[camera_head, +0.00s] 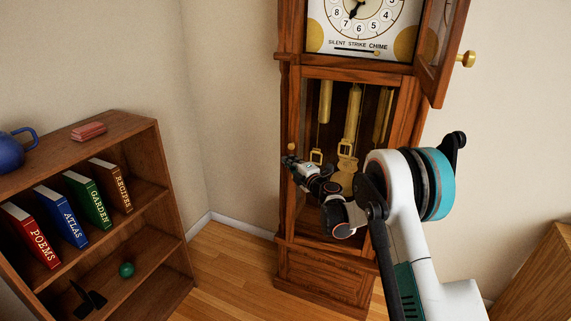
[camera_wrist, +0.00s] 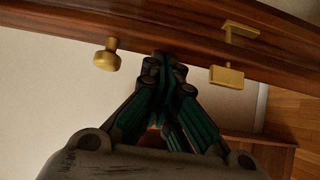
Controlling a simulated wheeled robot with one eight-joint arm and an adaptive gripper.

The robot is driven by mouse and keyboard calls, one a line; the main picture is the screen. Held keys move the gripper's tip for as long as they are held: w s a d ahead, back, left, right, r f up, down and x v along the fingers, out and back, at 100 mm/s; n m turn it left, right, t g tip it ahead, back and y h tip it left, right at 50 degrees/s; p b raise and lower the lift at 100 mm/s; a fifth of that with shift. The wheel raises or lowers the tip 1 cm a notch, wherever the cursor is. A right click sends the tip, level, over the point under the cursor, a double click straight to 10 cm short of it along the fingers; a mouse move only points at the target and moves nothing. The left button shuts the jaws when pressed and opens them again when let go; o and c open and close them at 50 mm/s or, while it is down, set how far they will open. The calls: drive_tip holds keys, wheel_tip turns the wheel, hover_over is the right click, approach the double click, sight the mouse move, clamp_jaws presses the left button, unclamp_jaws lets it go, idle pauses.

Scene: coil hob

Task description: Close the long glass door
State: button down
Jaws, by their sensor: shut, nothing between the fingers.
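The long glass door (camera_head: 297,205) is in the tall clock's middle section, with pendulum and weights visible behind it. It looks shut or nearly shut; I cannot tell whether it sits flush. Its small brass knob (camera_head: 291,147) is on the left edge and shows in the wrist view (camera_wrist: 106,56). My gripper (camera_head: 290,161) is just below the knob at the door's left edge. In the wrist view my gripper (camera_wrist: 165,62) is shut and empty, its fingertips at the wooden edge, touching or very close. My arm hides part of the lower door.
The upper dial door (camera_head: 440,55) stands open to the right, its brass knob (camera_head: 466,59) sticking out. A bookshelf (camera_head: 150,150) with several books stands at left. A flat brass piece (camera_wrist: 227,77) shows beside the fingers. Floor between shelf and clock is clear.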

sight(294, 153)
drive_tip(key=w, duration=0.2)
drive_tip(key=w+m+t+h, duration=0.1)
drive_tip(key=w, duration=0.1)
drive_tip(key=w+d+h, duration=0.1)
drive_tip(key=w, duration=0.1)
drive_tip(key=shift+m, duration=0.4)
drive_tip(key=shift+r+t+h, duration=0.15)
drive_tip(key=shift+t+h, duration=0.15)
drive_tip(key=shift+h, duration=0.1)
drive_tip(key=shift+d, duration=0.1)
